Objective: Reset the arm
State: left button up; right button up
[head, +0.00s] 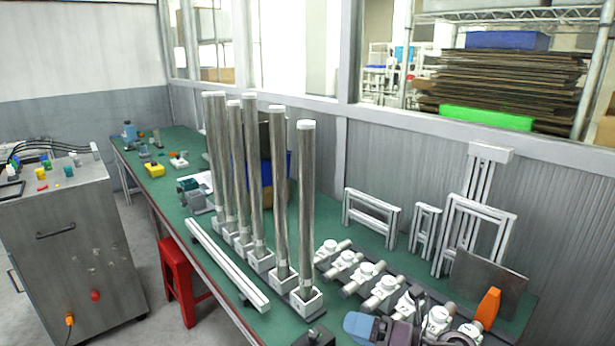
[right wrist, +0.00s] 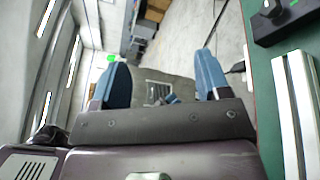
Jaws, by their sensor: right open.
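My right gripper (head: 366,325) is at the bottom edge of the head view, in front of the row of white fittings. Its dark body and one blue finger show there. In the right wrist view my right gripper (right wrist: 161,78) has its two blue fingers wide apart, with nothing between them. The grey floor and wall lie beyond the fingers. My left gripper is in neither view.
The green table (head: 300,205) carries tall metal poles (head: 306,200) in white bases, a long white rail (head: 225,262), several white fittings (head: 366,272) and upright white frames (head: 480,225). A red stool (head: 175,275) and grey cabinet (head: 75,250) stand left.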

jog(key=s+d+f+m+t+h, duration=0.3)
jog(key=d+m+h, duration=0.45)
jog(key=m, duration=0.65)
jog(key=s+d+f+m+t+h, duration=0.25)
jog(key=s+d+m+h, duration=0.3)
jog(key=m+h, duration=0.6)
jog(key=s+d+f+m+g+y, duration=0.1)
jog(key=s+d+f+m+g, duration=0.2)
jog(key=s, duration=0.4)
jog(key=s+f+m+g+y, duration=0.1)
jog(key=s+m+g, duration=0.3)
jog(key=s, duration=0.3)
jog(key=s+d+f+m+g+y, duration=0.1)
jog(key=s+d+f+m+g, duration=0.2)
jog(key=s, duration=0.4)
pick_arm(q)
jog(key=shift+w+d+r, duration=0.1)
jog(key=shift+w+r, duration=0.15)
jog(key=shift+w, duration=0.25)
pick_arm(e)
jog(key=w+a+f+t, duration=0.1)
jog(key=w+f+t, duration=0.6)
jog(key=f+t, duration=0.1)
jog(key=shift+f, duration=0.8)
